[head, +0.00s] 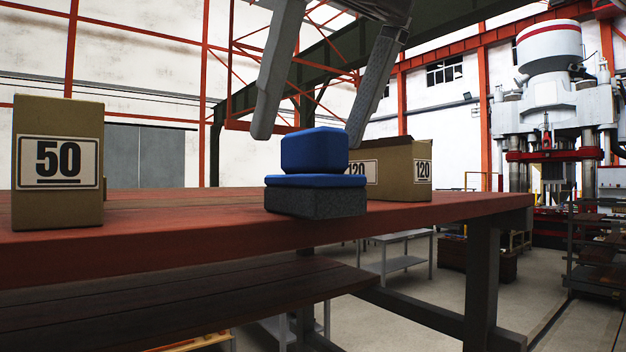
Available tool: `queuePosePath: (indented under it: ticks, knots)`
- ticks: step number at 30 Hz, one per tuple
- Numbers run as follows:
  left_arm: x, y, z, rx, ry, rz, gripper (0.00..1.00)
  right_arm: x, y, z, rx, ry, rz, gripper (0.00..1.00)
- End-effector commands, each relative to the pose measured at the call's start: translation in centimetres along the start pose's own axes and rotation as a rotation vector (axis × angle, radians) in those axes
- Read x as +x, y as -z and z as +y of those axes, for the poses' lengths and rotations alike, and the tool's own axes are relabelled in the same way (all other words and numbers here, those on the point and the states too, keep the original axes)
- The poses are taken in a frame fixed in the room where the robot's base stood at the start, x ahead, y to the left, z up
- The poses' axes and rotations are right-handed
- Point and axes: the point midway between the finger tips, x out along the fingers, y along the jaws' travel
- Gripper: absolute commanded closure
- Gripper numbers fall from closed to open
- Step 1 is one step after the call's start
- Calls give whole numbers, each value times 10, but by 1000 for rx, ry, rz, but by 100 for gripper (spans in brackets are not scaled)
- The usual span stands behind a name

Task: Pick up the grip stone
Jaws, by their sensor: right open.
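The grip stone (315,152) has a rounded blue handle on a blue plate above a dark grey, rough block. It sits upright on the red-brown table (160,234), close to the front edge. My right gripper (308,132) comes down from the top with its two fingers spread wide. The fingertips are around the height of the blue handle, one to its upper left and one to its right in the picture. It appears empty; I cannot tell its exact depth relative to the stone. My left gripper is not in view.
A cardboard box marked 50 (58,165) stands at the table's left. A box marked 120 (400,170) stands behind and right of the stone, partly hidden. The tabletop between the left box and the stone is clear. A large press (550,110) stands far right.

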Motion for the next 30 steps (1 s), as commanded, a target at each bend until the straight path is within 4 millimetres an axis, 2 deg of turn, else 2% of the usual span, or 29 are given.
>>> queuePosePath:
  ticks: [12, 22, 30]
  knots:
    - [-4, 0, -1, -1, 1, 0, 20, 45, 0, -2, 0, 1, 1, 0]
    - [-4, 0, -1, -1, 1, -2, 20, 52, 0, -2, 1, -1, 0, 0]
    - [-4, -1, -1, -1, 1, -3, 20, 52, 0, -2, 1, 0, 0, 29]
